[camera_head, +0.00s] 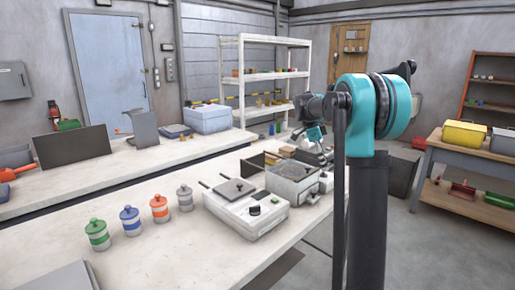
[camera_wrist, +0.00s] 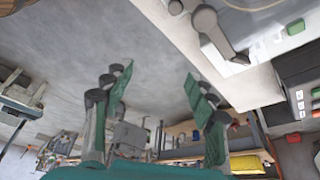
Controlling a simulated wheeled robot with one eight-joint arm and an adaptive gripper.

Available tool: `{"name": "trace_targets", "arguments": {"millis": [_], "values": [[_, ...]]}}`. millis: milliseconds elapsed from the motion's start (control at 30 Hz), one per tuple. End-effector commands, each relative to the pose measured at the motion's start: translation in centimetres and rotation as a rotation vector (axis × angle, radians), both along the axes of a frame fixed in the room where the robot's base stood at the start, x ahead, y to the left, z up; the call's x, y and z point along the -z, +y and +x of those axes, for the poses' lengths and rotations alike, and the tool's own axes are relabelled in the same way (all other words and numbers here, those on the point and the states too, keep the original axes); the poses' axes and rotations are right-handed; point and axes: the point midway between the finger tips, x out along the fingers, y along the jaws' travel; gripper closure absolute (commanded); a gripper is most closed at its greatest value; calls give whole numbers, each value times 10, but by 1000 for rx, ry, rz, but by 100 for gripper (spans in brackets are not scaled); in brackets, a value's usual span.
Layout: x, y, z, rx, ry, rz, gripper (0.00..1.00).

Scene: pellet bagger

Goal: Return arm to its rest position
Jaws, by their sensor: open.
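My gripper (camera_wrist: 157,88) shows in the wrist view with its two green fingers spread apart and nothing between them. Beyond the fingers is grey floor, with no object touching them. In the head view my teal and black arm rises on the right, with its far links folded toward the machine end of the bench. The gripper's fingertips cannot be made out clearly there. The bench (camera_head: 150,262) lies left of my arm. On it stand a white control unit (camera_head: 247,207) and a grey open-topped box (camera_head: 292,184).
Green (camera_head: 97,234), blue (camera_head: 130,221), orange (camera_head: 159,208) and grey (camera_head: 185,198) lidded jars stand on the bench. A rear counter (camera_head: 120,168) holds a blue-grey bin (camera_head: 208,119). A side table at right carries a yellow toolbox (camera_head: 465,134). Floor is open between bench and side table.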

Motion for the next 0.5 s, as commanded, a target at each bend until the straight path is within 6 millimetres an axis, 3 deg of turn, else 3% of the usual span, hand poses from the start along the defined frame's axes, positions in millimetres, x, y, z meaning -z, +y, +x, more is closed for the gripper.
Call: {"name": "trace_targets", "arguments": {"millis": [267,500], "values": [[18,6,-30,-181,16,49,43],[48,15,-75,-450,30,105,43]]}}
